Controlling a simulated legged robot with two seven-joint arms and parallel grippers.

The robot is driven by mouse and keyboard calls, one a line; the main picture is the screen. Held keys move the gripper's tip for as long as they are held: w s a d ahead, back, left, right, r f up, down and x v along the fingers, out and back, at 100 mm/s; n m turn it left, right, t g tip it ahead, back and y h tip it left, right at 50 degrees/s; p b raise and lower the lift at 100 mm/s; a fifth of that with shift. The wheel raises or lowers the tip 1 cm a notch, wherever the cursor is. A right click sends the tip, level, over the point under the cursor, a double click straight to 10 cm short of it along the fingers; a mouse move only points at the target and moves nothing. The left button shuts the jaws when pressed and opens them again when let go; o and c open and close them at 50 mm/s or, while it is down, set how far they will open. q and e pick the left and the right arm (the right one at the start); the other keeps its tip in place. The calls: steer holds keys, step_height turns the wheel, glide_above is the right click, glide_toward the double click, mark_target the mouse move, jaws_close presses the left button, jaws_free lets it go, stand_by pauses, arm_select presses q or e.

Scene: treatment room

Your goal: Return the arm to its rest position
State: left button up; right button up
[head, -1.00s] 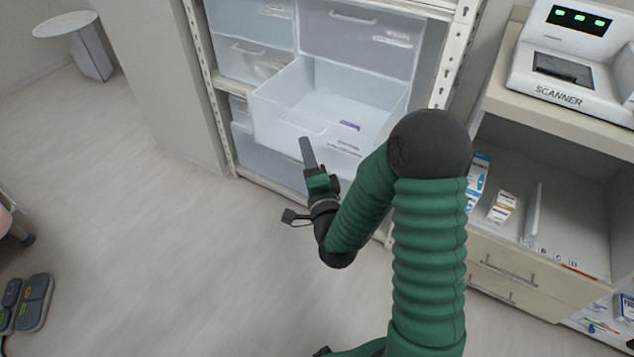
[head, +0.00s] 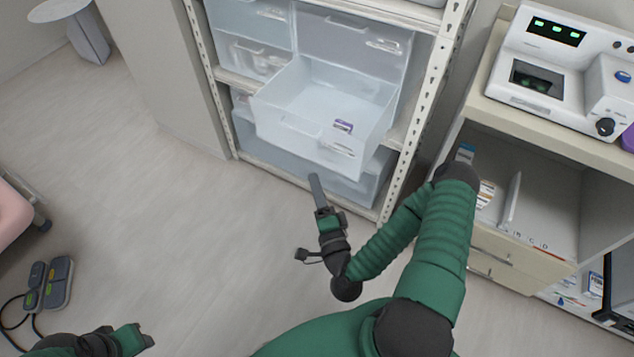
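My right arm reaches up from the bottom of the head view and bends at a dark elbow. My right gripper (head: 315,182) hangs over the floor in front of the open drawer (head: 285,127). Its dark finger points toward the shelf and appears apart from the drawer. The fingers overlap from this angle, so their opening is unclear. No held object shows. My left gripper (head: 143,341) is at the bottom left edge, low over the floor, and its opening is also unclear.
The pulled-out translucent drawer holds a small purple-and-white pack (head: 343,127). A metal shelf post (head: 425,105) stands to its right. A counter with a scanner (head: 545,75) is at right. A foot pedal (head: 58,283) lies at lower left. The middle floor is clear.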

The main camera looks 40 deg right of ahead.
steer(key=shift+s+a+f, duration=0.1)
steer(key=shift+s+a, duration=0.05)
steer(key=shift+s, duration=0.2)
